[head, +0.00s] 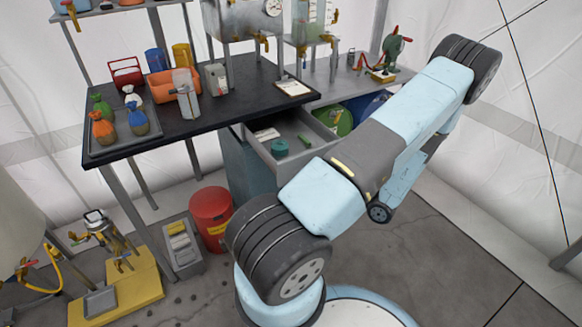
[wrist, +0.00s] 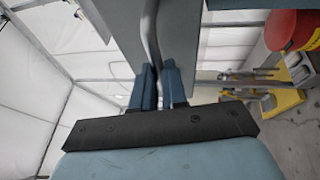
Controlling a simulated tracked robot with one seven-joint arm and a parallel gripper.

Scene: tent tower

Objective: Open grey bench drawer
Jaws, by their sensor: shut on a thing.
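The grey bench drawer (head: 293,128) is pulled out from under the black bench top and stands open in the head view. Inside it lie a teal round object (head: 280,147), a small green item (head: 304,140) and a pale sheet (head: 267,133). In the wrist view, my gripper (wrist: 160,72) has its two blue fingers shut on a grey bar-shaped handle (wrist: 150,32). Grey-blue panel surfaces (wrist: 112,28) stand close beyond the fingers. In the head view my arm hides the gripper and the handle.
The black bench top (head: 225,108) carries a tray with several bagged items, an orange bin and a clipboard (head: 293,88). A red bucket (head: 211,216) and a yellow-based pump stand on the floor at left. Green and blue drums (head: 337,119) stand beside the drawer. Floor at right is clear.

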